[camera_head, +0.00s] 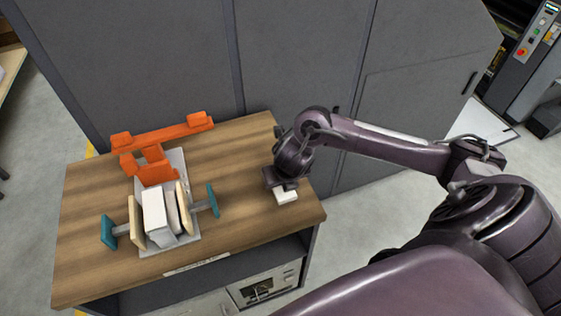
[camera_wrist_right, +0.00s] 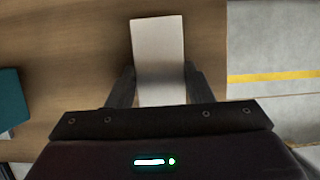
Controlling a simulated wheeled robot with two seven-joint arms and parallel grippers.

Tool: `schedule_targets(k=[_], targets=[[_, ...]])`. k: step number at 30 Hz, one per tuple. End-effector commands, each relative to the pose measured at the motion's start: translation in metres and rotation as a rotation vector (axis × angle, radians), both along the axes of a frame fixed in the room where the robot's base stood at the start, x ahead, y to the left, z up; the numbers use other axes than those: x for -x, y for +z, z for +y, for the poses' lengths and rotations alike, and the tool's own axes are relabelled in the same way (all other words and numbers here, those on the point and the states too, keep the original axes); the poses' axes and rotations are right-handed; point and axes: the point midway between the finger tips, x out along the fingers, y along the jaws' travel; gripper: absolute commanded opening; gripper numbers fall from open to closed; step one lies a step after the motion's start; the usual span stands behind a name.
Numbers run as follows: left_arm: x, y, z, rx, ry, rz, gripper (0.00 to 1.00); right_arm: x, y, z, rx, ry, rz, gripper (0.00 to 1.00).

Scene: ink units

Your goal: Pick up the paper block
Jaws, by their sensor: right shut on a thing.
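A white paper block (camera_head: 287,197) is at the right end of the wooden table, under my right gripper. In the right wrist view the paper block (camera_wrist_right: 158,50) lies between the two fingers of my right gripper (camera_wrist_right: 160,82), which are shut on its sides. In the head view the fingers (camera_head: 283,187) are mostly hidden by the wrist. I cannot tell whether the block touches the table top or is slightly above it. My left gripper is not in view.
A press-like fixture with an orange bracket (camera_head: 160,140), teal end handles (camera_head: 109,232) and white blocks (camera_head: 156,217) stands on the table's left half. The wooden table top (camera_head: 235,170) is bare between fixture and gripper. Grey cabinets (camera_head: 290,60) stand behind.

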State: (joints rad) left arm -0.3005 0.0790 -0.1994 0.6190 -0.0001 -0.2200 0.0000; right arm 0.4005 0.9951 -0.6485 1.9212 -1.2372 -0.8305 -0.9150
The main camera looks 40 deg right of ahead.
Motion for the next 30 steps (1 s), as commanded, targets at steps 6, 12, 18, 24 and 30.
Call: schedule_targets(k=[6, 12, 18, 24, 30], targets=[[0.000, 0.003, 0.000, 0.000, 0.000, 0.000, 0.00, -0.001, 0.015, 0.000, 0.000, 0.002, -0.004, 0.22], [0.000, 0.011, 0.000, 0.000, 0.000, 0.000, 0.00, -0.003, 0.053, 0.001, 0.000, 0.003, -0.008, 0.22], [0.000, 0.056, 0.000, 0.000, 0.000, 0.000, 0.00, -0.002, 0.124, -0.001, 0.005, 0.001, -0.008, 0.22], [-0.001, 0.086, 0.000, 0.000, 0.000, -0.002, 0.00, -0.002, 0.169, -0.001, 0.001, 0.000, -0.006, 0.22], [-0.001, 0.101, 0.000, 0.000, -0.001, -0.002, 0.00, -0.001, 0.193, 0.000, 0.001, 0.000, -0.003, 0.22]])
